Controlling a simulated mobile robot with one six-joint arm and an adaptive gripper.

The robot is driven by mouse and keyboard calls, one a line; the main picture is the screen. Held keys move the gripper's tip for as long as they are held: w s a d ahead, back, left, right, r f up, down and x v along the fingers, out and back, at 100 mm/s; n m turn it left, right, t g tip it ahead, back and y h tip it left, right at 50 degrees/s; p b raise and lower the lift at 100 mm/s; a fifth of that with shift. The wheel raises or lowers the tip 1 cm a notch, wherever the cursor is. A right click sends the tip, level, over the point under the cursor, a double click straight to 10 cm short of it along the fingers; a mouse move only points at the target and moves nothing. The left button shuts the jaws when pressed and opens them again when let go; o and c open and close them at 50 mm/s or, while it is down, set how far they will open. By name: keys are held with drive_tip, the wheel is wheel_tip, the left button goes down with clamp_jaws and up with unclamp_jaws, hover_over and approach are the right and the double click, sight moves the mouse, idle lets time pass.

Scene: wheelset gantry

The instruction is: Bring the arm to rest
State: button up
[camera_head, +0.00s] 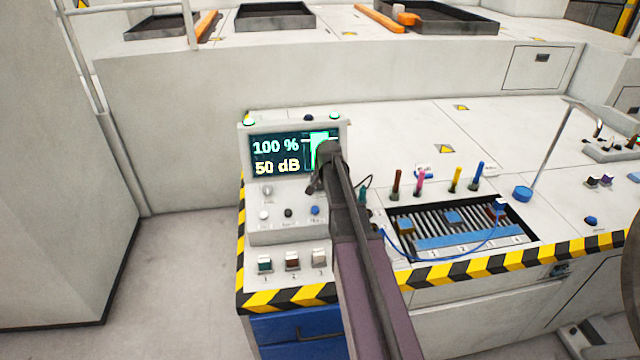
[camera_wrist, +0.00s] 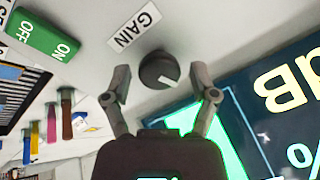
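My gripper (camera_head: 318,178) is at the control console, in front of the right part of its screen (camera_head: 275,155). In the wrist view my gripper (camera_wrist: 160,88) is open, with a finger to either side of a dark round knob (camera_wrist: 158,70). Gaps show between the knob and both fingers. A label reading GAIN (camera_wrist: 134,26) is beside the knob. The screen reads 100 % and 50 dB, with a green bar partly hidden by my gripper. My arm (camera_head: 372,270) reaches up from the bottom edge in the head view. The knob is hidden there.
A green ON/OFF switch (camera_wrist: 43,36) is close by in the wrist view. Right of my arm are a slotted tray (camera_head: 520,228), several coloured upright handles (camera_head: 455,180) and a thin blue cable (camera_head: 440,258). A tall rod on a blue base (camera_head: 522,193) stands further right.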

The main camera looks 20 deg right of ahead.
idle(0.6)
drive_tip(key=s+a+f+n+g, duration=0.1)
drive_tip(key=s+a+n+g, duration=0.4)
drive_tip(key=s+a, duration=1.8)
drive_tip(key=s+n, duration=0.3)
drive_tip(key=n, duration=0.2)
drive_tip(key=shift+y, duration=0.3)
drive_tip(key=shift+f, duration=0.1)
drive_tip(key=c, duration=0.4)
drive_tip(key=shift+c, duration=0.2)
